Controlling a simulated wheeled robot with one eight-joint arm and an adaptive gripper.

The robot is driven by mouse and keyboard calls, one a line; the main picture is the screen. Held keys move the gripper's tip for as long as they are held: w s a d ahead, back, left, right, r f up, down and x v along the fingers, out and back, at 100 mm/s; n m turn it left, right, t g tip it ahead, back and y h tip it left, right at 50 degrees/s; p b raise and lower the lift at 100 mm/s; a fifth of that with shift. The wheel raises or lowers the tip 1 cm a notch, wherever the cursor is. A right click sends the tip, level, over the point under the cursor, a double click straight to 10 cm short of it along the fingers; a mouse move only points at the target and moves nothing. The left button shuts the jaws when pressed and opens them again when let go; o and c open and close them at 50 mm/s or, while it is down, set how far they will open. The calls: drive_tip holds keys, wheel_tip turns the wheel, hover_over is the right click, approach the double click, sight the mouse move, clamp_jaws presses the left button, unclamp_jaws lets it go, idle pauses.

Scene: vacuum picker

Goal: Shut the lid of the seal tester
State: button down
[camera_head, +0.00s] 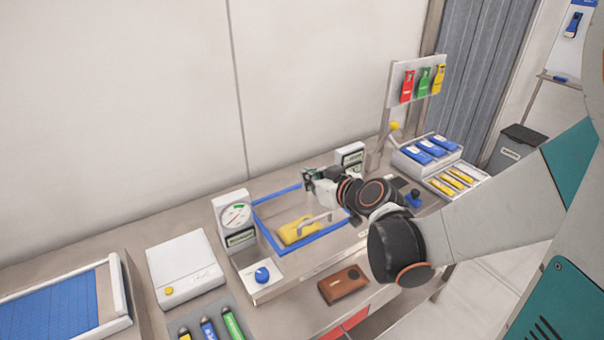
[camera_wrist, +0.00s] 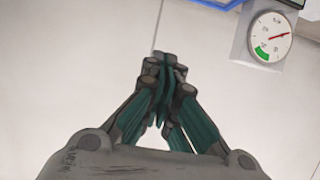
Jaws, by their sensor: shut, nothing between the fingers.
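The seal tester (camera_head: 272,284) stands on the bench in the head view, with a blue-edged rectangular top. A clear lid with a grey handle (camera_head: 313,219) appears to lie down over the chamber; I cannot tell whether it is flush all round. A yellow pack (camera_head: 297,231) shows beneath the handle. My gripper (camera_head: 307,178) is shut and empty, above the tester's back right edge and apart from the handle. In the wrist view my gripper (camera_wrist: 165,62) has its fingers together against a pale background, and a blue edge shows at the top.
A round gauge (camera_head: 236,215) stands left of the tester, also in the wrist view (camera_wrist: 271,38). A blue knob (camera_head: 262,274) is at its front left. A brown wallet-like object (camera_head: 343,285) lies in front, a white scale (camera_head: 185,265) at left. Trays (camera_head: 427,165) stand at right.

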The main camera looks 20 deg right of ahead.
sight(315, 220)
drive_tip(key=shift+s+d+f+b, duration=0.25)
drive_tip(key=shift+s+f+b, duration=0.65)
drive_tip(key=shift+f+b, duration=0.7)
drive_tip(key=shift+s+d+f+b, duration=0.25)
drive_tip(key=shift+s+f+b, duration=0.85)
drive_tip(key=shift+f, duration=0.85)
drive_tip(key=shift+s+d+f+b, duration=0.25)
drive_tip(key=shift+s+f+b, duration=0.5)
drive_tip(key=shift+f+b, duration=0.9)
